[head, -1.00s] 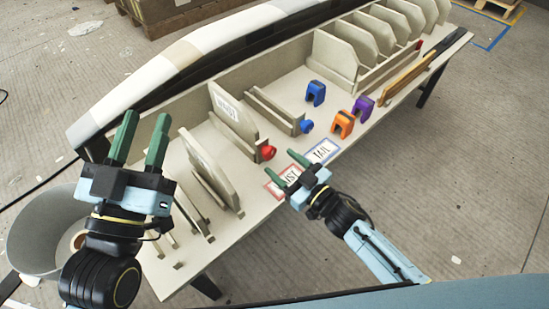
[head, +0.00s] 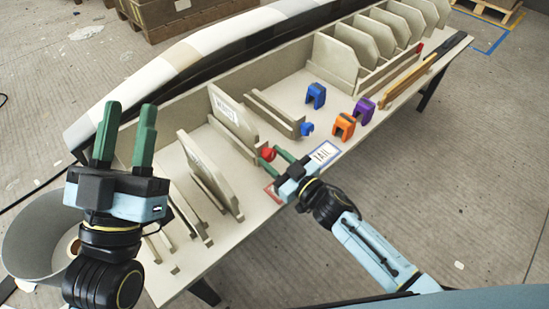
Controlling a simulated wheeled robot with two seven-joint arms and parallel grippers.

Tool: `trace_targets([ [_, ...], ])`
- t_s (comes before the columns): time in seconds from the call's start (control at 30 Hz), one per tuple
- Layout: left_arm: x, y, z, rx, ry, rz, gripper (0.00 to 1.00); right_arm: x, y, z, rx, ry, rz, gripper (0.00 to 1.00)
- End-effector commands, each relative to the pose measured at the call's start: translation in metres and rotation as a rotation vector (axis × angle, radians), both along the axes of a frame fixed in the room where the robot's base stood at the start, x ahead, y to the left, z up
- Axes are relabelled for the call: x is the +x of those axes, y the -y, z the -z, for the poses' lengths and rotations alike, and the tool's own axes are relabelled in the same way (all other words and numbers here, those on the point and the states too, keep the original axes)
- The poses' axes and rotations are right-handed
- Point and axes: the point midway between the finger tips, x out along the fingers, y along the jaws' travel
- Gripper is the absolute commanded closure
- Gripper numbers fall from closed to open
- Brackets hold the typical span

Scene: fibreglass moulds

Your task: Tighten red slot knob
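The red knob (head: 268,154) sits at the near end of a slot on the bench, beside an upright beige panel (head: 232,120). My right gripper (head: 270,158) has its green fingertips at the red knob; the fingers look apart, one on each side of it, though contact cannot be told. A blue knob (head: 307,129) sits at the end of the neighbouring slot (head: 275,113). My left gripper (head: 125,130) is open and empty, fingers pointing up, at the left above the bench's near end.
A TAIL card (head: 322,153) lies near the bench edge; another card is mostly covered by my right gripper. Blue (head: 316,95), orange (head: 343,127) and purple (head: 364,110) clamps stand to the right. A grey bin (head: 38,245) stands at lower left.

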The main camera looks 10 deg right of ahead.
Motion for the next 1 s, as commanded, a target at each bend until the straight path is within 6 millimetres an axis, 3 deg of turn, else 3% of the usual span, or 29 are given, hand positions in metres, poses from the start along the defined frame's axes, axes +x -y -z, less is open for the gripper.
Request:
trace_targets([
  [0.33,0.003,0.001,0.001,0.008,-0.025,0.001,0.64,0.000,0.000,0.000,0.015,-0.013,0.000,0.86],
  [0.57,0.009,0.002,0.010,0.046,-0.155,0.002,0.64,0.000,0.001,-0.002,0.081,-0.061,0.000,0.86],
  [0.8,0.024,-0.003,0.066,0.152,-0.493,-0.022,0.64,0.000,0.001,-0.002,0.191,-0.141,0.000,0.86],
  [1.0,0.020,-0.013,0.109,0.226,-0.746,-0.040,0.64,0.001,0.002,-0.001,0.287,-0.212,0.001,0.86],
])
